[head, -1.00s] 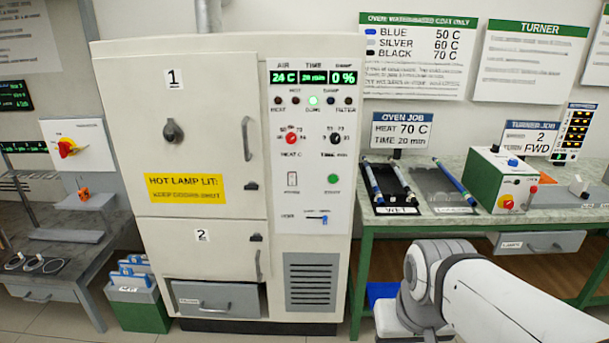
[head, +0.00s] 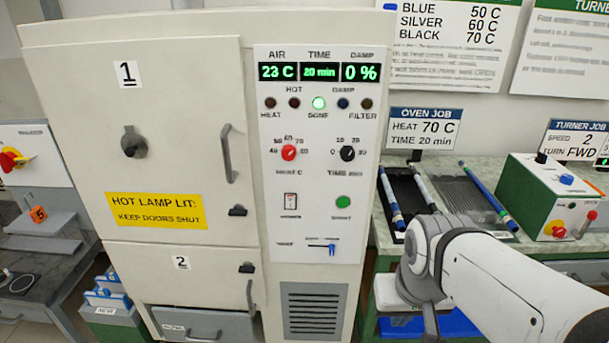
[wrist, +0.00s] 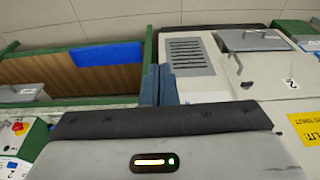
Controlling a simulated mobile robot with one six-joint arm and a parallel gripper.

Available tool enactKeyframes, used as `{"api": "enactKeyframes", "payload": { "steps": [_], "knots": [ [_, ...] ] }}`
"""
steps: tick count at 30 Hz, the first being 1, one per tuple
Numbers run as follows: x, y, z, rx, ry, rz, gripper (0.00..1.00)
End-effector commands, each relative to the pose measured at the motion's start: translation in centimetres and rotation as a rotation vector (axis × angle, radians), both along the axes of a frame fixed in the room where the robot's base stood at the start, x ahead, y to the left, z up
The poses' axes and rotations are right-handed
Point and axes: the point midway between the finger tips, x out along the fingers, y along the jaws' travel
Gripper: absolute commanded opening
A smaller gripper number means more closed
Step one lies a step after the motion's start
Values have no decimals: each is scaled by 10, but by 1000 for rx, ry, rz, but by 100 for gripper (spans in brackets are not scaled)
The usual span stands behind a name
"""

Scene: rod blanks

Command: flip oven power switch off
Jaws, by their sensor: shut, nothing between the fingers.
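The oven (head: 185,70) stands upright with both numbered doors shut. In the wrist view, my gripper (wrist: 158,82) shows as two blue-grey fingers close together, shut and empty. The oven's lower front and vent lie beyond them, and the switch is not in that view. In the head view my arm is at the lower right, away from the switch; the fingertips are not discernible there.
The green button (head: 343,202), red heat knob (head: 289,153) and blue slider (head: 331,248) surround the switch. The green DONE lamp (head: 319,103) is lit; displays read 23 C, 20 min, 0 %. A bench with rod trays (head: 481,206) stands right of the oven.

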Motion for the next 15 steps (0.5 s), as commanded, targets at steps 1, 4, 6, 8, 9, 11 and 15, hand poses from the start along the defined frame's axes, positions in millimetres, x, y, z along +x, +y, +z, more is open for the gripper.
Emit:
{"api": "enactKeyframes", "payload": {
  "steps": [1, 4, 6, 8, 9, 11, 15],
  "knots": [
    [0, 0, 0, 0, 0, 0, 0],
    [0, 0, 0, 0, 0, 0, 0],
    [0, 0, 0, 0, 0, 0, 0],
    [1, 0, -1, -3, -3, 4, 0],
    [4, -1, -2, -8, -11, 14, 0],
    [13, -2, -5, -27, -36, 43, 0],
    [59, -11, -18, -127, -165, 203, 0]
  ]
}}
